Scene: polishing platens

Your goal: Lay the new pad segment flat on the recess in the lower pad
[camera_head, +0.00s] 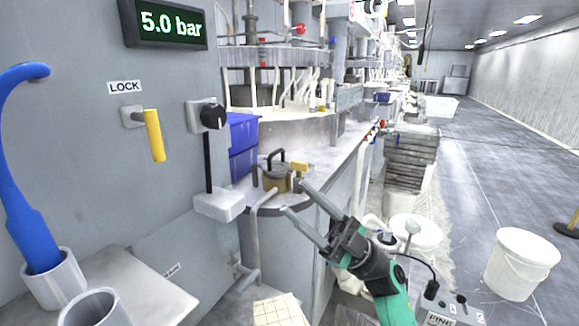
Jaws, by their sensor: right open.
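My right gripper (293,198) is in the middle of the view, its two long grey fingers apart with nothing between them. Its arm comes in from the lower right, and the fingers point up and left near the front edge of a grey machine top. A cream piece with a grid pattern (279,311) shows at the bottom edge, below the gripper and apart from it. It is cut off by the frame, so I cannot tell whether it is the new pad segment or part of another pad. No recess in a lower pad can be made out. My left gripper is not in view.
A brass-coloured pot with a black handle (276,178) stands just beyond the fingertips. A grey panel with a yellow lock lever (154,136) and a pressure display (167,24) fills the left. A blue hooked tool (28,215) stands in a holder. A white bucket (522,263) stands right.

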